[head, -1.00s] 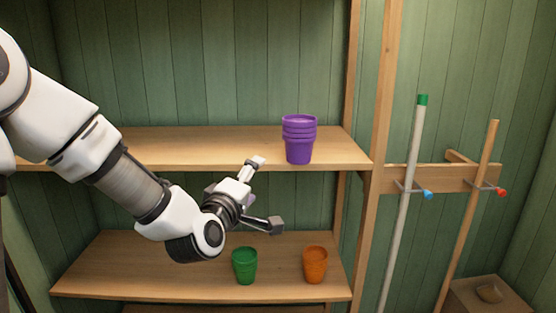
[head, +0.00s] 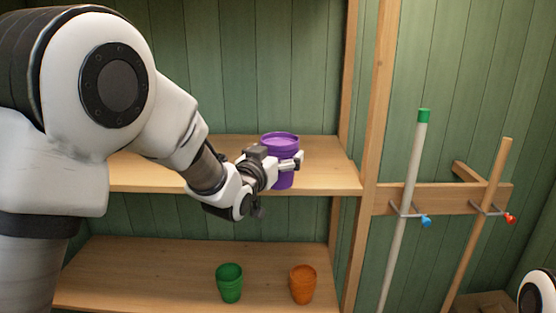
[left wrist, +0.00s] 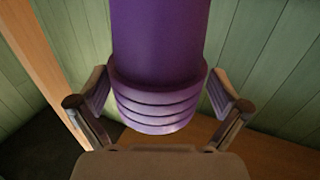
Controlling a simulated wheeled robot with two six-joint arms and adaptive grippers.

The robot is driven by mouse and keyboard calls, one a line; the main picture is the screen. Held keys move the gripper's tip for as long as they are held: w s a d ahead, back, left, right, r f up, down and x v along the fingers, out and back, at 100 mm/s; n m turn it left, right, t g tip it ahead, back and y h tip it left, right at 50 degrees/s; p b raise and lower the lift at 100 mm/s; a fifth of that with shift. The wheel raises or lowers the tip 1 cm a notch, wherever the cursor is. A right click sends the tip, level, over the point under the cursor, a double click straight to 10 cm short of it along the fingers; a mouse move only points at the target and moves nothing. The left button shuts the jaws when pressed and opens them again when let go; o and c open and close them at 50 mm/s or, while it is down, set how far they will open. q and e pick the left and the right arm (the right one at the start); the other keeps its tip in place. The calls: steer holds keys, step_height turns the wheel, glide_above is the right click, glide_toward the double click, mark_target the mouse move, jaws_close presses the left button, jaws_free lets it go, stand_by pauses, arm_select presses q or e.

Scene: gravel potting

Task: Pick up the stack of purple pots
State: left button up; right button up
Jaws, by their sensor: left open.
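The stack of purple pots (head: 281,144) stands upright on the upper shelf near its right end. My left gripper (head: 277,160) is at the stack, with one finger across its front right side. In the left wrist view the purple stack (left wrist: 158,95) fills the space between the two open fingers of my left gripper (left wrist: 158,108). My right gripper is not in view.
The upper shelf (head: 330,178) has bare room right of the stack. A green pot (head: 229,283) and an orange pot (head: 302,285) stand on the lower shelf. Two long-handled poles, one white (head: 408,210) and one wooden (head: 480,220), hang at the right.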

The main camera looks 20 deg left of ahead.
arm_select(q)
steer(key=shift+w+d, duration=0.2)
steer(key=shift+w, duration=0.3)
steer(key=shift+w+d, duration=0.15)
steer(key=shift+w, duration=0.3)
steer(key=shift+s+r, duration=0.2)
steer(key=shift+s, duration=0.15)
steer(key=shift+s+a+r, duration=0.15)
steer(key=shift+s, duration=0.2)
steer(key=shift+c, duration=1.1)
steer(key=shift+s, duration=0.1)
steer(key=c, duration=0.8)
steer(key=shift+w+f, duration=0.2)
steer(key=shift+w, duration=0.05)
steer(key=shift+c, duration=0.2)
